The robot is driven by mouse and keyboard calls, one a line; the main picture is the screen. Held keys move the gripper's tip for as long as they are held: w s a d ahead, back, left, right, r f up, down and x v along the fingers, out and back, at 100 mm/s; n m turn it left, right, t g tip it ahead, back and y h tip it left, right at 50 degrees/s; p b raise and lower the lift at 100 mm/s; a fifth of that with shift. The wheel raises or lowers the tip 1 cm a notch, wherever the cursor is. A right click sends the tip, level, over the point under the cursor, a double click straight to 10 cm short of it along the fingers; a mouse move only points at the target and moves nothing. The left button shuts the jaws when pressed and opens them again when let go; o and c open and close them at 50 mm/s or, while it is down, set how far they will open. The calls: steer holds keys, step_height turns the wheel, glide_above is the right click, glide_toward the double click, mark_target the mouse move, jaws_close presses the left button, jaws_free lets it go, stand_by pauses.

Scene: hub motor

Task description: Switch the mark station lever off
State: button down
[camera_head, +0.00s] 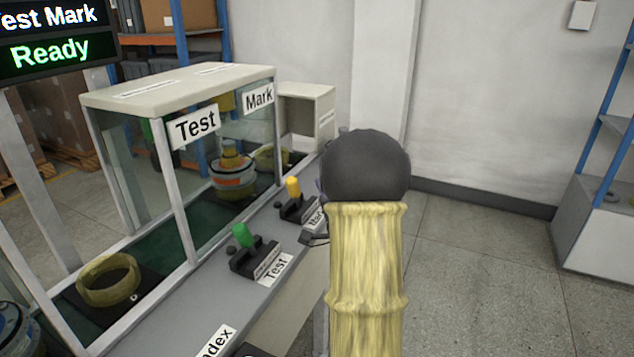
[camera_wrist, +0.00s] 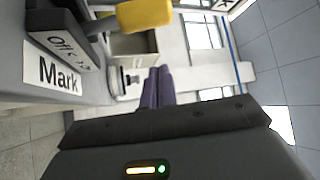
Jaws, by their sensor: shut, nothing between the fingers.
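The mark station lever has a yellow handle (camera_head: 293,188) on a black base, at the right end of the station's front ledge. In the head view the handle stands up and leans slightly.
A green-handled test lever (camera_head: 242,236) stands on the same ledge, left of the mark lever. The glass-sided station (camera_head: 180,85) rises behind them. A sign (camera_head: 50,52) reads "Ready". Open floor (camera_head: 480,260) lies right of my arm, with a shelf (camera_head: 600,215) beyond.

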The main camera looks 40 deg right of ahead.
steer(key=v, duration=0.6)
steer(key=shift+s, duration=0.2)
steer(key=shift+w+a, duration=0.1)
steer(key=shift+a, duration=0.05)
